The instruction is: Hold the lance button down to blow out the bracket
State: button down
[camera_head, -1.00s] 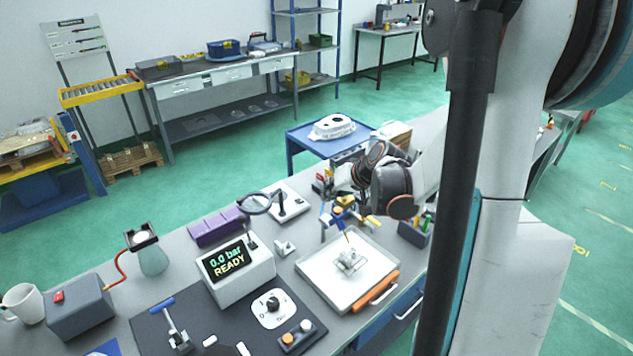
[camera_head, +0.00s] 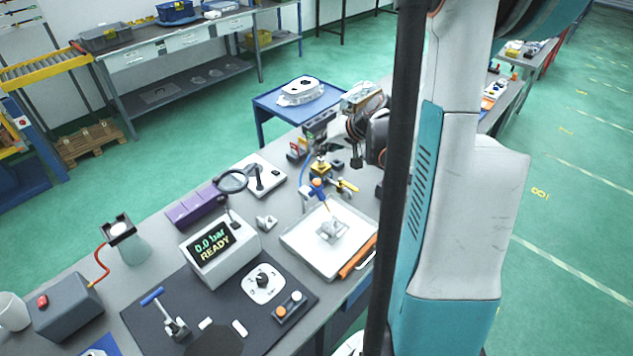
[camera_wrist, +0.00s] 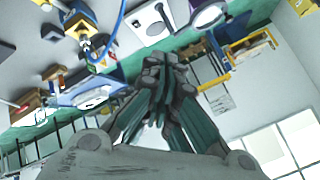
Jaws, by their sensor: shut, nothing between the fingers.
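The bracket (camera_head: 331,231), a small grey casting, lies in the white tray (camera_head: 300,243). A blue hose shows behind the lance and also loops in the wrist view (camera_wrist: 119,38). My gripper (camera_head: 314,128) is up behind the lance, apart from it. In the wrist view my gripper (camera_wrist: 165,72) has its fingers together with nothing between them. The lance button is too small to make out.
The pressure display (camera_head: 213,243) reads 0.0 bar READY. A blue cart (camera_head: 263,105) with a white casting (camera_head: 300,90) stands behind the bench.

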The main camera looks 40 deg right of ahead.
jog(key=b, duration=0.5)
send_over(319, 180)
notch_tip(319, 180, down, 7)
jog(key=shift+f, duration=0.15)
jog(key=shift+f+b, duration=0.5)
jog(key=shift+f, duration=0.1)
dwell(0.6)
jog(key=shift+f+b, duration=0.3)
jog(key=shift+b, duration=0.2)
jog(key=shift+f+b, duration=0.55)
jog(key=shift+b, duration=0.05)
dwell(0.7)
jog(key=shift+r, duration=0.1)
dwell(1.6)
jog(key=shift+r+p, duration=0.65)
jog(key=shift+r, duration=0.25)
jog(key=shift+r+p, duration=1.6)
jog(key=shift+r, duration=0.9)
